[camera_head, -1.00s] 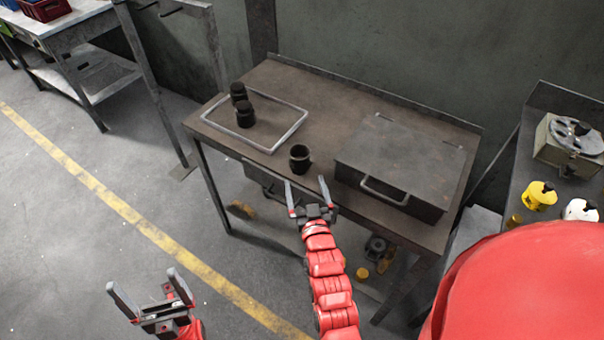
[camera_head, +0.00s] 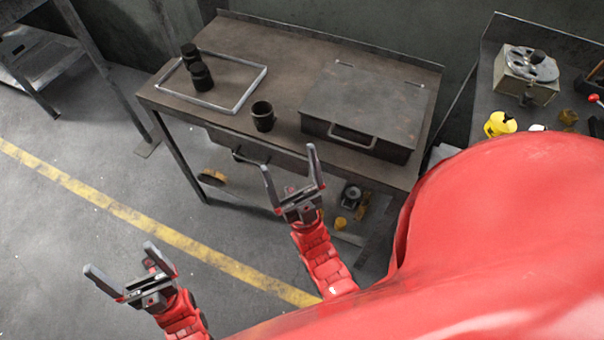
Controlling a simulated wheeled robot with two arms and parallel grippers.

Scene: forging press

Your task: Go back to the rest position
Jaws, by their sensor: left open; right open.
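My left gripper (camera_head: 118,268) is open and empty above the grey floor at the lower left, apart from everything. My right gripper (camera_head: 288,170) is open and empty in front of the brown table (camera_head: 290,45), its fingers pointing up the picture. The fingertips overlap the table's front edge in the view; I cannot tell the exact gap. A dark cup (camera_head: 263,116) stands on the table just beyond my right gripper.
Two black cylinders (camera_head: 201,76) stand in a metal frame (camera_head: 262,80) on the table. A grey lidded box (camera_head: 365,100) sits to their right. A side bench with a machine (camera_head: 528,72) and yellow cup (camera_head: 500,124) is at right. Floor at left is free.

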